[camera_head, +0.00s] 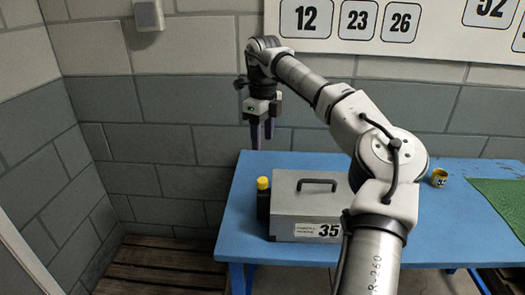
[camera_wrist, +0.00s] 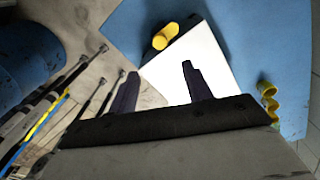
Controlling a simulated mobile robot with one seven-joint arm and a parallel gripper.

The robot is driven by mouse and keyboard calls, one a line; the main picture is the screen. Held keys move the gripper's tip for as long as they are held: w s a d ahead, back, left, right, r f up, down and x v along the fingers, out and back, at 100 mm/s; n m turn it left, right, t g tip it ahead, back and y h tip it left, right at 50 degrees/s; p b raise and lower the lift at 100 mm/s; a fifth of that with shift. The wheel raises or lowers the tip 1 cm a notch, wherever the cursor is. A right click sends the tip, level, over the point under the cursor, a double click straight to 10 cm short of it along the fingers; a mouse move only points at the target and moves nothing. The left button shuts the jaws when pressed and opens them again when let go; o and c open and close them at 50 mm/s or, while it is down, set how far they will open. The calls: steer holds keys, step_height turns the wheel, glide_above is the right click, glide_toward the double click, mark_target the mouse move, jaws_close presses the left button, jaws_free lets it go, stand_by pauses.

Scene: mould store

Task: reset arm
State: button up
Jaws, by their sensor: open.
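My gripper (camera_head: 262,136) hangs with its fingers pointing down, above the back left edge of the blue table (camera_head: 400,225). Its two dark fingers are apart with nothing between them. In the head view it is higher than the grey case (camera_head: 300,205) and up and left of it, touching nothing that I can see. My arm reaches up from the front and bends over to the left, hiding part of the case's right side. In the wrist view the two dark fingers of my gripper (camera_wrist: 160,68) are spread over a pale surface, with the blue table (camera_wrist: 255,45) beyond.
A dark bottle with a yellow cap (camera_head: 263,184) stands left of the case; a yellow cap also shows in the wrist view (camera_wrist: 160,41). A wooden pallet (camera_head: 160,265) is on the floor left. A block wall stands behind.

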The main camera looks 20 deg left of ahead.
steer(key=shift+r, duration=0.3)
